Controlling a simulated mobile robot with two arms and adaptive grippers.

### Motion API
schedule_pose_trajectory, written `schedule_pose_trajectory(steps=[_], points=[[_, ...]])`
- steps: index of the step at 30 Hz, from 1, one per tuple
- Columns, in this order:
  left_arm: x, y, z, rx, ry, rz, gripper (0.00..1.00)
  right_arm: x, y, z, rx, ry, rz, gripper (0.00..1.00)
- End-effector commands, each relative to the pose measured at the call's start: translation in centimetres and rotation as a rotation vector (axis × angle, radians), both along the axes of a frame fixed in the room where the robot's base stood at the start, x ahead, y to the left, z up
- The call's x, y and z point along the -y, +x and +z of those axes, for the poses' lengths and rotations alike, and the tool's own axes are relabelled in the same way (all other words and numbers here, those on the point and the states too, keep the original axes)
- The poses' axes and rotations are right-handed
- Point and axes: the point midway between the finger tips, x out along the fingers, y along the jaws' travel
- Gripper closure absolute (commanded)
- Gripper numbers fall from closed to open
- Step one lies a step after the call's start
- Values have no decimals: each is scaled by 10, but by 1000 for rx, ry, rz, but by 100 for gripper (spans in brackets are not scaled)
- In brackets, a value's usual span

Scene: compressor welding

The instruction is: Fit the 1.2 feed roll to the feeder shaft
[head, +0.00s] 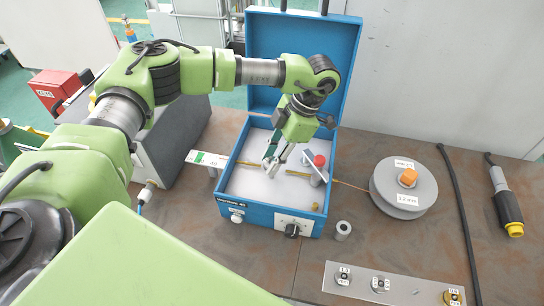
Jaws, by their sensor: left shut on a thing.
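My left gripper (272,165) reaches down into the open blue feeder box (228,207) and is shut on a small grey part, apparently a feed roll; the fingers partly hide it and no marking on it is readable. The feeder shaft is not clear to see behind the fingers, so I cannot tell whether the part touches it. Brass-coloured wire guides (247,163) lie on either side of the fingers. A red-knobbed lever (319,161) stands right of the gripper. My right gripper is out of view.
A plate (415,291) with labelled places and small parts lies at the front right. A grey ring-shaped part (343,230) stands near the box. A wire spool (403,187) marked 1.2 mm, a black cable (459,215) and a torch-like tool (506,203) lie right. The box's raised lid (300,42) stands behind my arm.

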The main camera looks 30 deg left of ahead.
Motion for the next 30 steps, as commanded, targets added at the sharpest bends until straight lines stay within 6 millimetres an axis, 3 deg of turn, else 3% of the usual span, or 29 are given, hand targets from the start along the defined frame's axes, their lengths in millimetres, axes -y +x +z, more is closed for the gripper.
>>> schedule_pose_trajectory(steps=[30], points=[[0, 0, -20, 1, 1, 0, 100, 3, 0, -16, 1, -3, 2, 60]])
